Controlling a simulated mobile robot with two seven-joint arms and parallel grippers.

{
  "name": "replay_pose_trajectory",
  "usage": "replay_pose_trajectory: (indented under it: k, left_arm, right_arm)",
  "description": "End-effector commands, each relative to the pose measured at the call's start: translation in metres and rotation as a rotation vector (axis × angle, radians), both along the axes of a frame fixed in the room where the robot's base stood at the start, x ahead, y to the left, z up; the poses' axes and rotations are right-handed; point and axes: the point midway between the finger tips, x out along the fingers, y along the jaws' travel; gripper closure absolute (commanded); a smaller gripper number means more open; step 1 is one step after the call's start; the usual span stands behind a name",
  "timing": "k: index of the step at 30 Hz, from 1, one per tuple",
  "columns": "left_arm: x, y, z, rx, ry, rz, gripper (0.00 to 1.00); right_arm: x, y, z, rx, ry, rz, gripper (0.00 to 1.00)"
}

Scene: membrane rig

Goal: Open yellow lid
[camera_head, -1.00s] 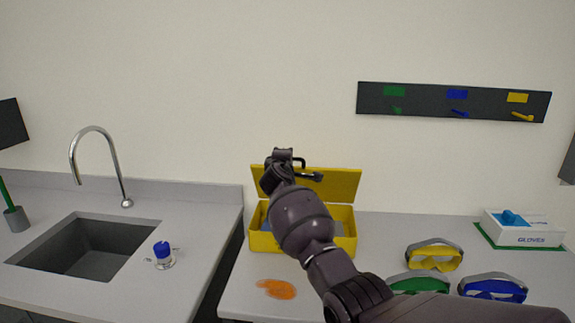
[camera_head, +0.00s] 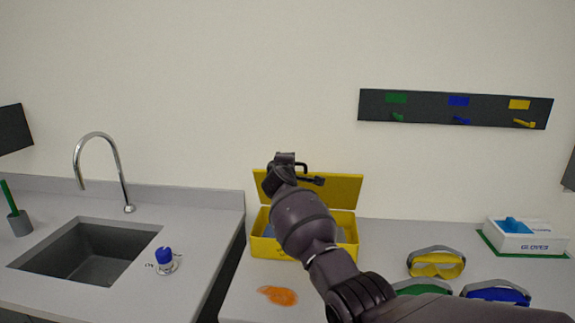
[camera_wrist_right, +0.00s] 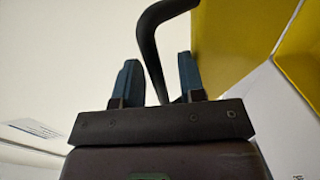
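The yellow box (camera_head: 262,247) stands on the right counter. Its yellow lid (camera_head: 342,188) is raised and stands nearly upright at the back of the box. A dark handle (camera_head: 302,167) shows near the lid's top edge, partly hidden by my right arm. My right gripper (camera_wrist_right: 158,60) is at the lid; in the wrist view its two fingers stand apart, with the dark curved handle (camera_wrist_right: 150,38) passing between them and gaps visible beside it. The yellow lid (camera_wrist_right: 238,40) is at the right of that view. My left gripper is out of view.
An orange spill (camera_head: 278,295) lies in front of the box. Yellow goggles (camera_head: 436,264), green goggles (camera_head: 420,288) and blue goggles (camera_head: 497,292) lie to the right. A glove box (camera_head: 525,238) is farther right. A sink (camera_head: 85,252) and blue-capped bottle (camera_head: 165,258) are left.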

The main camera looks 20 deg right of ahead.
Motion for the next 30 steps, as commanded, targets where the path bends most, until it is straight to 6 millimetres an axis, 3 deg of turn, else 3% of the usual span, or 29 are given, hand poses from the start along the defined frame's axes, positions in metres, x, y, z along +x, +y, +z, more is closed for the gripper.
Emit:
replay_pose_trajectory:
  k: [11, 30]
  left_arm:
    - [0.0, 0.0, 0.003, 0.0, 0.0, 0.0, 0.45]
    - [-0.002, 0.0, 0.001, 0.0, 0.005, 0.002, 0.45]
  right_arm:
    - [-0.014, 0.008, 0.001, 0.002, -0.001, 0.001, 0.63]
    - [-0.083, 0.04, 0.008, 0.001, -0.002, 0.0, 0.63]
